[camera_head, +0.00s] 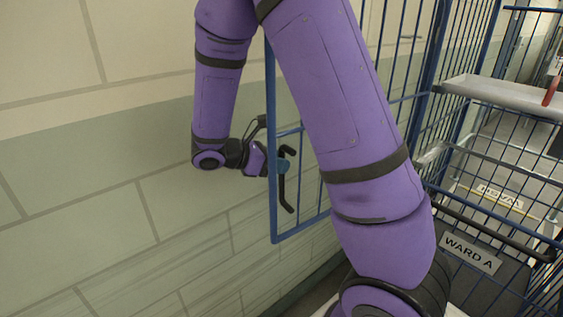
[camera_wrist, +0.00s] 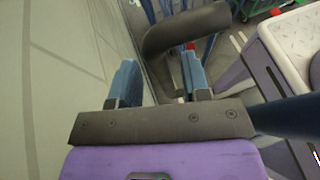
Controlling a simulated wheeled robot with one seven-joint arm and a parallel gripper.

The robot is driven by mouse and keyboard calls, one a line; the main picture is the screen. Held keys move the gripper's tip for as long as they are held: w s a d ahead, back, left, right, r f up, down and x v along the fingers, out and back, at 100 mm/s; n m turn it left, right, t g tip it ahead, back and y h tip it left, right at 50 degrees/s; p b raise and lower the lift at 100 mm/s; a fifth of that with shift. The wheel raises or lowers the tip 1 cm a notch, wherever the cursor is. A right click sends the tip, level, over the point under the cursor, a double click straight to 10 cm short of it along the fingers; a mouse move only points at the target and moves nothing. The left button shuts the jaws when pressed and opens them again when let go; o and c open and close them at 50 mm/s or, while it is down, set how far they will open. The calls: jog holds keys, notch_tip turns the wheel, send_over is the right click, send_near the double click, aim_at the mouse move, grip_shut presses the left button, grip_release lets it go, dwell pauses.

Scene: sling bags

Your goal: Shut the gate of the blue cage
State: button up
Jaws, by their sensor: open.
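The gate (camera_head: 273,215) of the blue cage (camera_head: 430,75) stands open, swung out to the left beside the tiled wall. A black bent handle (camera_head: 289,200) is at the gate's free edge. My gripper (camera_head: 284,165) is at that edge beside the handle, with its fingers apart. In the wrist view my gripper (camera_wrist: 162,78) is open, and the dark bent handle (camera_wrist: 188,26) runs across the fingertips and down between them. I cannot tell whether a finger touches it. A blue bar (camera_wrist: 285,117) lies right of the fingers. My purple arm hides part of the gate.
The tiled wall (camera_head: 110,200) is close on the left, behind the gate. Inside the cage are a pale shelf (camera_head: 500,92) and a dark floor with a WARD A sign (camera_head: 471,253). A red item (camera_head: 552,90) is at the right edge.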

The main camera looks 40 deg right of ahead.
jog(key=shift+s+d+f, duration=0.2)
jog(key=shift+d+f, duration=0.1)
jog(key=shift+d, duration=0.35)
grip_shut()
